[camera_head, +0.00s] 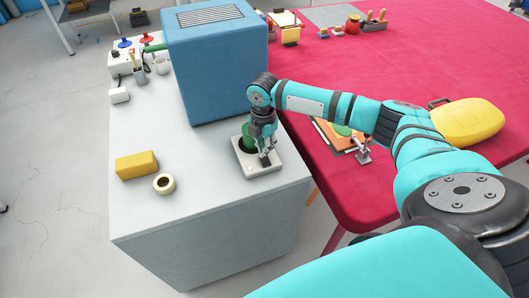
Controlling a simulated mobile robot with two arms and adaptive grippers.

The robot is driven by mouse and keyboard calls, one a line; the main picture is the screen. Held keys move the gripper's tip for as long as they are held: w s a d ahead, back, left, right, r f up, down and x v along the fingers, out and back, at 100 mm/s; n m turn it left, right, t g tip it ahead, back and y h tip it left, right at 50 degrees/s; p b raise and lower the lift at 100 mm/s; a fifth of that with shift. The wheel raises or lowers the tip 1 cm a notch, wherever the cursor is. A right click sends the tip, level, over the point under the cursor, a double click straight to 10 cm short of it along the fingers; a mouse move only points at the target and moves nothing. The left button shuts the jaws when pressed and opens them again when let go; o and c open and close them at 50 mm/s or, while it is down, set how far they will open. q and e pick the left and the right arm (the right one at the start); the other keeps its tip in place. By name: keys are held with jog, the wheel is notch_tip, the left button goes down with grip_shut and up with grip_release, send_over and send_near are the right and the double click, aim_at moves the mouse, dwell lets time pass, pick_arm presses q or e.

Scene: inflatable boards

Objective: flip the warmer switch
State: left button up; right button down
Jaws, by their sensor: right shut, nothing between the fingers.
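A small white square unit (247,171) with a green cylinder (247,140) in its round opening sits near the right edge of the white counter; it looks like the warmer. My right gripper (266,157) points down over the unit's right side, its fingers shut and empty, close to or touching the top face. I cannot make out the switch; the gripper covers that part of the unit. My left gripper is not in view.
A large blue box (215,65) with a vented top stands behind the unit. A yellow block (136,165) and a tape roll (164,184) lie to the left. The red table (450,50) on the right holds a yellow case (468,121). The counter's front is clear.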

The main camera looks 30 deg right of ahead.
jog(key=shift+s+f+b, duration=0.1)
jog(key=shift+f+b, duration=0.35)
jog(key=shift+f, duration=0.85)
dwell(0.4)
jog(key=shift+r, duration=0.1)
jog(key=shift+r+p, duration=0.85)
jog(key=shift+p, duration=0.25)
notch_tip(320, 180, up, 5)
jog(key=p, duration=0.5)
jog(key=shift+r+p, duration=0.1)
jog(key=shift+p, duration=0.2)
